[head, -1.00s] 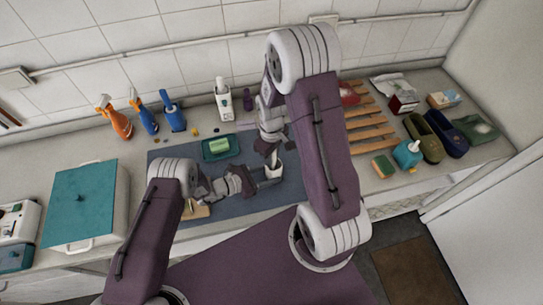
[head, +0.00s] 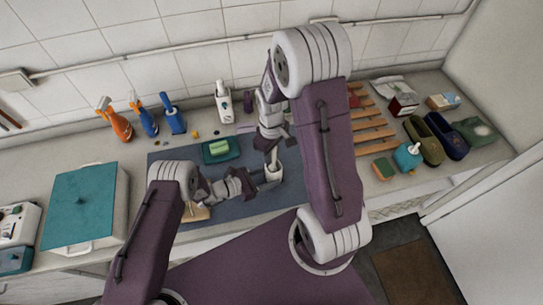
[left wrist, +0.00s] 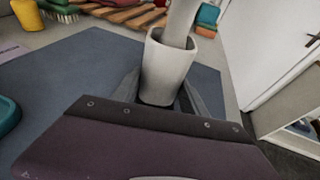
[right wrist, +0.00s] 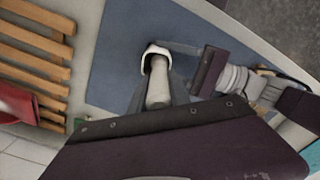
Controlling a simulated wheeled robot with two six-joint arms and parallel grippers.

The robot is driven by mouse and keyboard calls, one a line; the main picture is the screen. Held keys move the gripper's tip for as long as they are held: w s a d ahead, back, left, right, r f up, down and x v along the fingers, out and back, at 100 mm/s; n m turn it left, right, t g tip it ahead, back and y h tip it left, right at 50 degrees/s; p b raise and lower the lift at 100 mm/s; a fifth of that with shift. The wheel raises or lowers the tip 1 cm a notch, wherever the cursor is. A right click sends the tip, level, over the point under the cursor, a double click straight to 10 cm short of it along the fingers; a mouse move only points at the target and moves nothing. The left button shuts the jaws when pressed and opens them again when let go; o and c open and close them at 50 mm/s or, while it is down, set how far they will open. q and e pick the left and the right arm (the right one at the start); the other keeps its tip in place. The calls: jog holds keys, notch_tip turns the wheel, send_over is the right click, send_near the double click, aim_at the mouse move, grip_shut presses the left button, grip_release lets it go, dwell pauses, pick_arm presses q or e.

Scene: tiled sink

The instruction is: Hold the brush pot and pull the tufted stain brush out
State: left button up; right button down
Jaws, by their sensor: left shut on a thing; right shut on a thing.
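The white brush pot (head: 273,174) stands upright at the right part of the blue-grey mat. It is large in the left wrist view (left wrist: 165,72). My left gripper (head: 262,181) is shut on its side, low on the body. The stain brush shows as a pale handle (left wrist: 181,24) rising from the pot's mouth; its tufted end is hidden inside. My right gripper (head: 273,152) is above the pot, shut on the handle. In the right wrist view the handle (right wrist: 158,86) runs down into the pot's open rim (right wrist: 156,50).
The mat (head: 235,207) has free room around the pot. A teal soap dish (head: 220,151) lies behind left. Spray bottles (head: 118,122) and a white bottle (head: 223,102) stand along the wall. A wooden rack (head: 372,135) and a teal dispenser (head: 407,157) are to the right.

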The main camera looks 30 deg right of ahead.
jog(key=shift+r, duration=2.3)
pick_arm(q)
jog(key=o, duration=1.5)
jog(key=shift+c, duration=0.2)
jog(key=v, duration=1.2)
pick_arm(e)
notch_tip(320, 180, up, 4)
jog(key=p, duration=0.4)
pick_arm(q)
notch_tip(320, 180, up, 4)
jog(key=shift+f, duration=0.1)
pick_arm(e)
jog(key=shift+f, duration=0.1)
